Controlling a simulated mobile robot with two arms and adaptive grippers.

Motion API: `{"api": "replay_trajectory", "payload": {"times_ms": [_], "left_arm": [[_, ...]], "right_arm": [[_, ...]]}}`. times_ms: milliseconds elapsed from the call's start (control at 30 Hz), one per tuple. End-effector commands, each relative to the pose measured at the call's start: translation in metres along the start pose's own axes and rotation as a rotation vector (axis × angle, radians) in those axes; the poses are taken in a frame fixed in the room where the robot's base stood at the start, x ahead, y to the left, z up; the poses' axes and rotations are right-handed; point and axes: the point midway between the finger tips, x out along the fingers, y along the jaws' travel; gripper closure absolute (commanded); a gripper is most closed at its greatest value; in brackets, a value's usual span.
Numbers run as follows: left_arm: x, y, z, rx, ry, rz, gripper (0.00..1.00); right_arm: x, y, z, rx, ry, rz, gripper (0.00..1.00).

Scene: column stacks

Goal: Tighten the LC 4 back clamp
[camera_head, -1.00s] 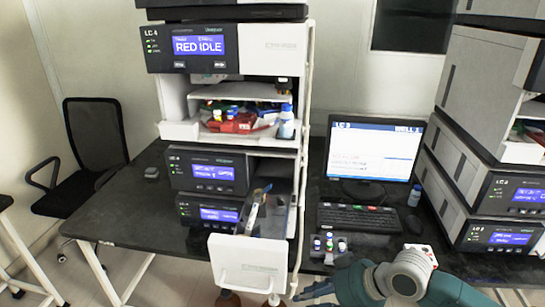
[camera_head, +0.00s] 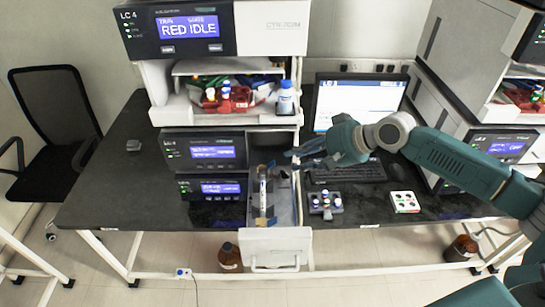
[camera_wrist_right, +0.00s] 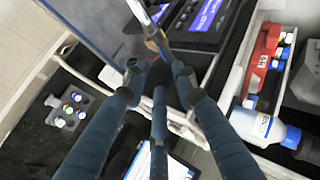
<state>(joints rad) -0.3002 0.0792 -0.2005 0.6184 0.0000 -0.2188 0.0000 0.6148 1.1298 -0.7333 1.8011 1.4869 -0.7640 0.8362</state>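The LC 4 stack (camera_head: 180,45) stands at centre-left. Its column drawer (camera_head: 276,240) is pulled out, with a slim column (camera_head: 263,195) lying lengthwise inside. A blue piece (camera_head: 271,167) shows at the column's back end, apparently the back clamp; whether it is tight cannot be told. My right gripper (camera_head: 292,160) reaches in from the right, beside the drawer's back end. In the right wrist view its fingers (camera_wrist_right: 158,72) are spread, with nothing visibly held; the column end (camera_wrist_right: 152,35) lies just beyond the tips. My left gripper is out of view.
A shelf with a red rack (camera_head: 232,100) and a blue-capped bottle (camera_head: 286,98) is above the drawer.

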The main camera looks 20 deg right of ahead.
Motion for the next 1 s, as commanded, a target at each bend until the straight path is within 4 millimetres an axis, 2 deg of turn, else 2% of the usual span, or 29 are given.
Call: {"api": "replay_trajectory", "payload": {"times_ms": [100,400,600,833,867,1000], "left_arm": [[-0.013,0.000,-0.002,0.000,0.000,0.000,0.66],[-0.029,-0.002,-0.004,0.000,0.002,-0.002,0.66],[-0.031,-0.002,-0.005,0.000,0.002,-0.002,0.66],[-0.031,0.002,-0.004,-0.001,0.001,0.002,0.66],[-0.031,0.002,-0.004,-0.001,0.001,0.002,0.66],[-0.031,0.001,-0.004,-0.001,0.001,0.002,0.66]], "right_arm": [[0.022,-0.005,-0.001,0.001,-0.002,-0.004,0.72],[0.072,-0.004,-0.001,0.000,0.000,-0.003,0.72],[0.084,-0.001,0.000,-0.002,0.001,0.000,0.72],[0.086,-0.001,0.000,-0.003,0.000,0.000,0.72],[0.085,-0.001,0.000,-0.003,0.000,-0.001,0.74],[0.085,-0.001,0.000,-0.003,0.000,-0.001,1.00]]}}
